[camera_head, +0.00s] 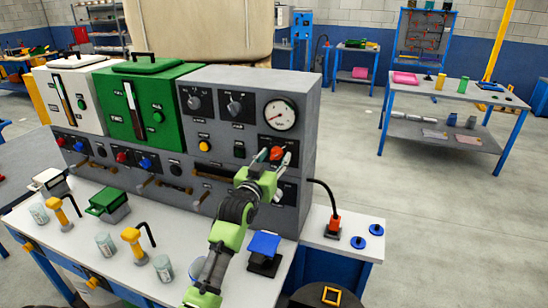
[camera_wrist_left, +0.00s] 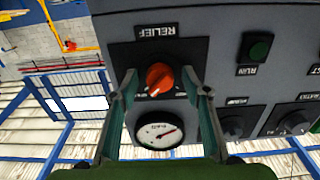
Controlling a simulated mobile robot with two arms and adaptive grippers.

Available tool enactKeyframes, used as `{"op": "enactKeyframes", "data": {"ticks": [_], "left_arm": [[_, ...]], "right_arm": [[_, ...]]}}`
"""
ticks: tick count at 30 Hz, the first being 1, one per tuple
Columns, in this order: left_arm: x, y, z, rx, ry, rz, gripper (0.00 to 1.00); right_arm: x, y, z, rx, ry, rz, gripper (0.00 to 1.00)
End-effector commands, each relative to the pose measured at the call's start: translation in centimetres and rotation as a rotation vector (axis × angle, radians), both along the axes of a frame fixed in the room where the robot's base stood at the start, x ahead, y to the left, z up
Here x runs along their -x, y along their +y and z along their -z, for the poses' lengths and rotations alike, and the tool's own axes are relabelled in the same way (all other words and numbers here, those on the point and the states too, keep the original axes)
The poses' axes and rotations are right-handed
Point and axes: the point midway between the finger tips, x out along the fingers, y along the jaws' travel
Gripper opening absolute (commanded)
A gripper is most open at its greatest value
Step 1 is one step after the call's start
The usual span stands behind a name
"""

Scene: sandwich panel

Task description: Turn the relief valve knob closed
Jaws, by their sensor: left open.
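The relief valve knob (camera_head: 275,153) is orange-red and sits on the right part of the grey panel, below the pressure gauge (camera_head: 280,114). In the left wrist view, which is upside down, the knob (camera_wrist_left: 160,79) is at the middle under the label RELIEF (camera_wrist_left: 156,31), with its pale pointer mark slanting toward the lower left. My left gripper (camera_head: 274,161) is open in front of the panel. Its two fingers stand on either side of the knob with gaps visible. I cannot tell how far the fingertips are from the panel face. My right gripper is not in view.
The green RUN button (camera_wrist_left: 259,48) and dark selector knobs (camera_head: 236,105) are on the same panel. The white bench (camera_head: 190,225) below holds yellow-handled tools, jars and a blue-topped block (camera_head: 264,245).

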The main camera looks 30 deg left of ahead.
Motion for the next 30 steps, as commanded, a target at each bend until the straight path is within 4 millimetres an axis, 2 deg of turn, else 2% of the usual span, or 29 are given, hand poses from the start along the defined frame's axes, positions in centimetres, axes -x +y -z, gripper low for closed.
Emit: {"op": "enactKeyframes", "data": {"ticks": [4,8,9,20,30], "left_arm": [[0.0,0.0,0.0,0.000,0.000,0.000,0.43],[0.0,0.0,0.0,0.000,0.000,0.000,0.10],[0.0,0.0,0.0,0.000,0.000,0.000,0.05],[0.0,0.0,-0.1,0.036,-0.008,0.000,0.05],[0.0,-0.1,-0.3,0.249,-0.059,0.000,0.05]], "right_arm": [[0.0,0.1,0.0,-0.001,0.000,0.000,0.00],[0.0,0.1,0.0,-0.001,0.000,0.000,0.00],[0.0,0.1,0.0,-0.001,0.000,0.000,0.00],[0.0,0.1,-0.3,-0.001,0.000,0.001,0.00],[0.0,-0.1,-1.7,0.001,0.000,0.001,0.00]]}}
